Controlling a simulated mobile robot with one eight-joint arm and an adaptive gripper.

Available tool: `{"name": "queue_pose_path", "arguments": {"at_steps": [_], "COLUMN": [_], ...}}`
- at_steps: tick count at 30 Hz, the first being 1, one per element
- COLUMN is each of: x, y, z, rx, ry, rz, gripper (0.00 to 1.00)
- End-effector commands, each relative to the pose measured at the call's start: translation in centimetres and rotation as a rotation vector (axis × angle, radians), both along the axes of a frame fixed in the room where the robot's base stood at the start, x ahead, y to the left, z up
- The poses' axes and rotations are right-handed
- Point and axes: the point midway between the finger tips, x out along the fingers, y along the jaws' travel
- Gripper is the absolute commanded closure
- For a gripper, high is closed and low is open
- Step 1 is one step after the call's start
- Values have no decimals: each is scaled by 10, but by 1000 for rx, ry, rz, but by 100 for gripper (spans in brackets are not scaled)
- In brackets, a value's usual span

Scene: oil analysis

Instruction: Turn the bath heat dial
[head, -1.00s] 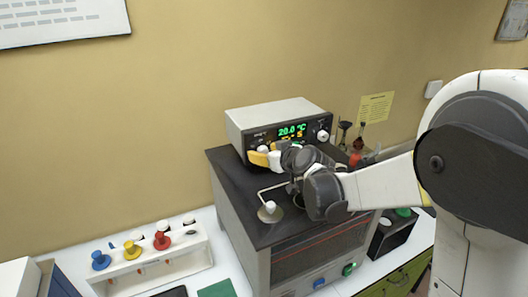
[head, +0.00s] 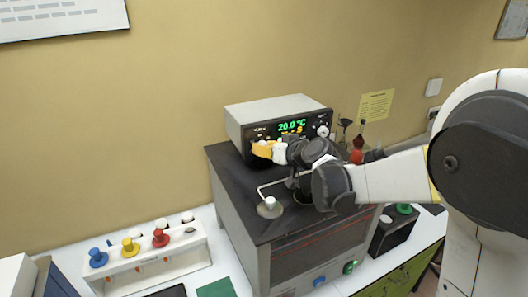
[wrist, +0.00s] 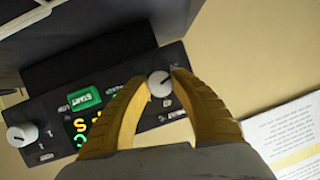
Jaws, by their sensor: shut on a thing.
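The bath controller is a white box with a black front panel (head: 257,134), on top of the bath cabinet. Its green display (head: 292,125) reads 20.0 °C. My gripper (head: 261,149) is at the left end of this panel, with its yellow fingers largely covering the dial there in the head view. In the wrist view, my gripper (wrist: 156,88) is shut on a white round dial (wrist: 159,83) with a dark pointer line, one fingertip on each side. A second white knob (head: 323,131) is at the panel's right end, free; it also shows in the wrist view (wrist: 20,134).
A bent metal rod with a white knob (head: 269,203) stands on the dark cabinet top (head: 228,172), below my arm. A white rack (head: 160,262) with blue, yellow and red stoppers is at left. A yellow notice (head: 376,105) hangs on the wall. Glassware stands right of the controller.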

Motion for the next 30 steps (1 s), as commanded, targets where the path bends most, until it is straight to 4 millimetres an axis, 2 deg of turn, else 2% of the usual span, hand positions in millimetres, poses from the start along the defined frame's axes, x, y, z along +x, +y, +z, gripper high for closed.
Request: {"name": "queue_pose_path", "arguments": {"at_steps": [18, 30], "x": [0, 1], "y": [-1, -1], "z": [-5, -4], "rx": [524, 727], "ry": [196, 272], "rz": [1, 1], "gripper": [100, 100]}}
